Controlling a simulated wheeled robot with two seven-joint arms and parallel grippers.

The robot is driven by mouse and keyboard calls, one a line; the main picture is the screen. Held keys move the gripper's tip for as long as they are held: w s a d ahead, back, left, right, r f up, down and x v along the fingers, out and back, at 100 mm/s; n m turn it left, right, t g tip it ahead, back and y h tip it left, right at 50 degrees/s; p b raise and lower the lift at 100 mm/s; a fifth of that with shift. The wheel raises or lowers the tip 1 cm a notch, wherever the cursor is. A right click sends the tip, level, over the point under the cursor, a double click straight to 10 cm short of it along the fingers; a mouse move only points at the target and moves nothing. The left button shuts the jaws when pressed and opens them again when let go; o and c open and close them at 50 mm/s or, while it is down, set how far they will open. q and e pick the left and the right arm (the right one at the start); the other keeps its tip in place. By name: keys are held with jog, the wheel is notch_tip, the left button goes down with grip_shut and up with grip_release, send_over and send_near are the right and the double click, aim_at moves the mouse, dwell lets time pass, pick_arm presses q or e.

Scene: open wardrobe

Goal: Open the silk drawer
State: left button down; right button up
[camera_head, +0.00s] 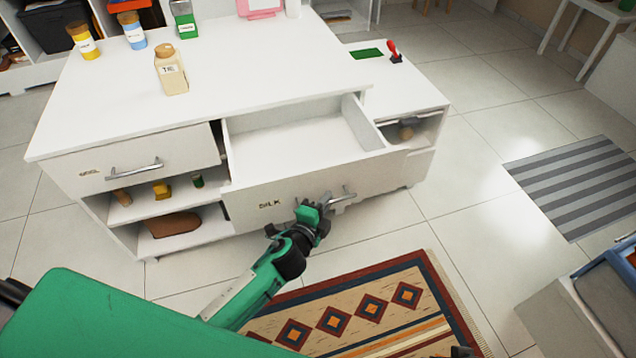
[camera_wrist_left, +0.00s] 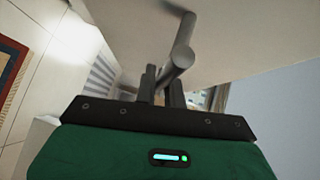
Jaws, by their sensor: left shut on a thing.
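The silk drawer (camera_head: 250,195) is the white drawer with "SILK" on its front. It stands pulled out from the white cabinet, and its inside looks empty. Its metal bar handle (camera_head: 345,195) is on the front, right of the label. My left gripper (camera_head: 318,207) is at this handle. In the left wrist view the handle (camera_wrist_left: 178,58) passes between the two dark fingers, and the gripper is shut on it. The fingers hide part of the handle.
A second closed drawer (camera_head: 130,165) is at the left, above open shelves with small items. Bottles, including a cream one (camera_head: 171,72), stand on the white top. A patterned rug (camera_head: 370,310) lies in front.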

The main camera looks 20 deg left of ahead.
pick_arm(q)
jog(key=shift+s+d, duration=0.6)
jog(key=shift+s, duration=0.25)
jog(key=shift+s+d, duration=0.55)
jog(key=shift+s, duration=0.3)
jog(key=c, duration=1.5)
grip_release()
jog(key=shift+b+v, duration=0.3)
jog(key=shift+v, duration=6.6)
pick_arm(e)
jog(key=shift+s+r, duration=0.1)
jog(key=shift+r, duration=0.6)
jog(key=shift+f, duration=0.15)
